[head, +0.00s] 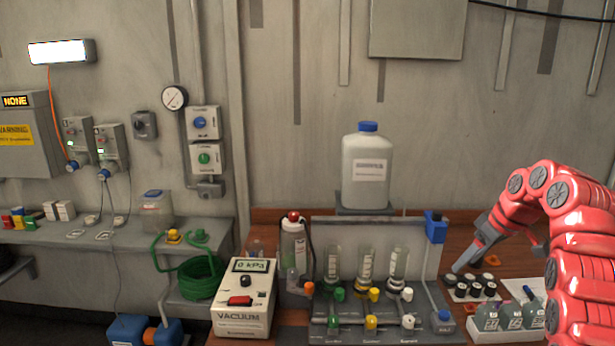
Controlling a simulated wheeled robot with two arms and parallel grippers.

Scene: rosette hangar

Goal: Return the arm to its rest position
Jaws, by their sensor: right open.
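My right arm is red and comes in from the right edge, bent over the right end of the bench. Its grey right gripper (480,248) points down and left, open, with nothing seen between the fingers. It is above and behind a small rack of dark-capped vials (472,288), to the right of the manifold stand (375,325). Whether a finger touches the rack or bench cannot be told. My left gripper is not in view.
The stand holds several glass tubes and coloured valves. A white vacuum box (243,303) and a wash bottle (294,255) stand left of it. A large blue-capped jug (366,170) stands behind. Labelled bottles (510,316) sit at front right. The space above the stand is clear.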

